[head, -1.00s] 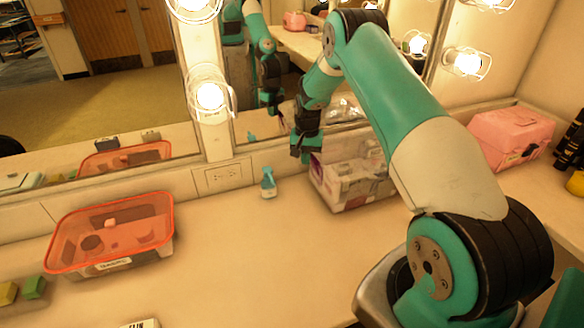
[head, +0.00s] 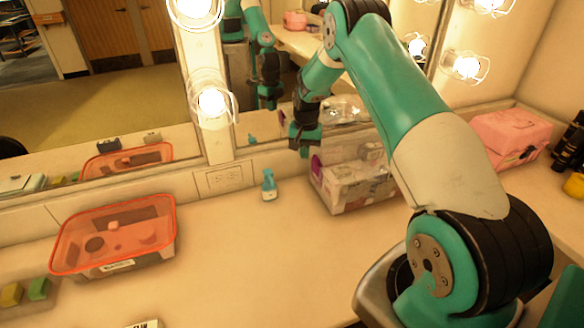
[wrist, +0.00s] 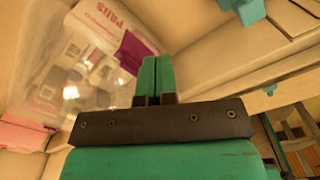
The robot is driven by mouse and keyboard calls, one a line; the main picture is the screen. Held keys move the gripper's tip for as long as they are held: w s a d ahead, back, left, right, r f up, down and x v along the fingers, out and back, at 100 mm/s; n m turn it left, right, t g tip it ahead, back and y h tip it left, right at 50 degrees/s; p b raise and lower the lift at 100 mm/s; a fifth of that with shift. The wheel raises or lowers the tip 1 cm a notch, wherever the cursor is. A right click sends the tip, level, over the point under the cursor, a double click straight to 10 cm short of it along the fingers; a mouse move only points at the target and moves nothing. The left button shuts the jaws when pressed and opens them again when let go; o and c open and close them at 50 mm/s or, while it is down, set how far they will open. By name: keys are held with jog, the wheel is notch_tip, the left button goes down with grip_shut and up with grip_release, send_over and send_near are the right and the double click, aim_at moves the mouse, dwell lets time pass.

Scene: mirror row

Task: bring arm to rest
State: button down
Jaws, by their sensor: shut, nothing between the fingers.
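My gripper (head: 301,150) is raised over the back of the counter in the head view, near the mirror and just up and left of a clear plastic box. In the wrist view its two green fingers (wrist: 155,76) are together with nothing between them. My teal and grey arm reaches from the lower right up to an elbow and then bends down to the gripper. The gripper appears apart from the box and the counter.
A clear box (head: 352,187) with packets stands below the gripper, and a small teal bottle (head: 268,185) stands left of it. An orange-rimmed bin (head: 160,260) is at left, sponges (head: 38,289) beside it. A pink case (head: 510,138) is at right. Mid-counter is clear.

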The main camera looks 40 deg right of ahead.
jog(key=shift+a+r+p, duration=0.15)
jog(key=shift+r+p, duration=0.25)
jog(key=shift+r, duration=0.65)
